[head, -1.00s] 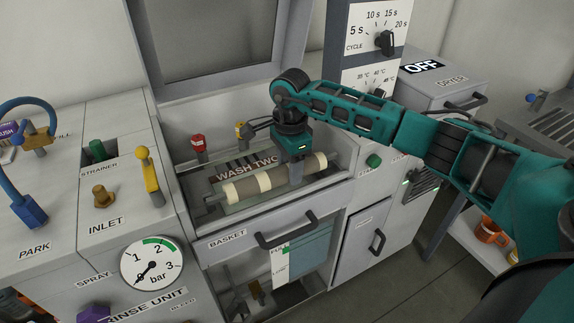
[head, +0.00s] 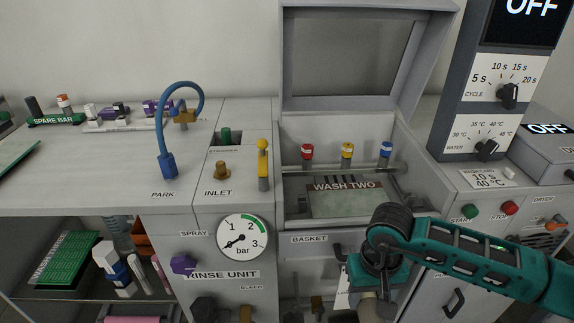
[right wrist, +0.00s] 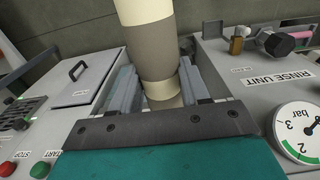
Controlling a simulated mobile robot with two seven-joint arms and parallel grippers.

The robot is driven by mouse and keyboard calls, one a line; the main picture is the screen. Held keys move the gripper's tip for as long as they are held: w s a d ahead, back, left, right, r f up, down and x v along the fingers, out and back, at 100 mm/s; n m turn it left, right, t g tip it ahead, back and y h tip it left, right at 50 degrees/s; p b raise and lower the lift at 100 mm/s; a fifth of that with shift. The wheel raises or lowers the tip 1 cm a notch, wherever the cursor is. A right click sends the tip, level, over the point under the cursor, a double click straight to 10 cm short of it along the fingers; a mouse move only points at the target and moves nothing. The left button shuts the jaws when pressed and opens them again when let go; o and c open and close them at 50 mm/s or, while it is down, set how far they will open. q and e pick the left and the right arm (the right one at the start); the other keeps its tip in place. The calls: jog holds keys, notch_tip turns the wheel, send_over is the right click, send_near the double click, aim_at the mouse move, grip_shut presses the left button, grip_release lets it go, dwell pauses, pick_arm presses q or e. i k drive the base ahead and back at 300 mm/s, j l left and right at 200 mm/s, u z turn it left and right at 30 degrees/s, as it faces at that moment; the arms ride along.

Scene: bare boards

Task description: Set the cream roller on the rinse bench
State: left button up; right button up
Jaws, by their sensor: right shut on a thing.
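The cream roller (right wrist: 150,50), with cream and brown-grey bands, is in my right gripper (right wrist: 163,88), whose fingers stand on either side of it in the right wrist view. The rest is hidden or out of frame. No label reads rinse bench; a pale bench top (head: 100,182) marked PARK adjoins the rinse unit (head: 222,274) at the left. My left gripper is not in view.
The open wash bay (head: 345,200) holds a WASH TWO plate and no roller. A spare bar (head: 57,120) and tray of small parts lie farther back. The bench's front is clear.

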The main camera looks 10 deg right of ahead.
aim_at(84, 173)
jog(key=j, duration=0.95)
jog(key=j+z, duration=0.1)
jog(key=j, duration=0.9)
jog(key=k+j, duration=0.1)
jog(key=j, duration=0.85)
jog(key=z, duration=0.05)
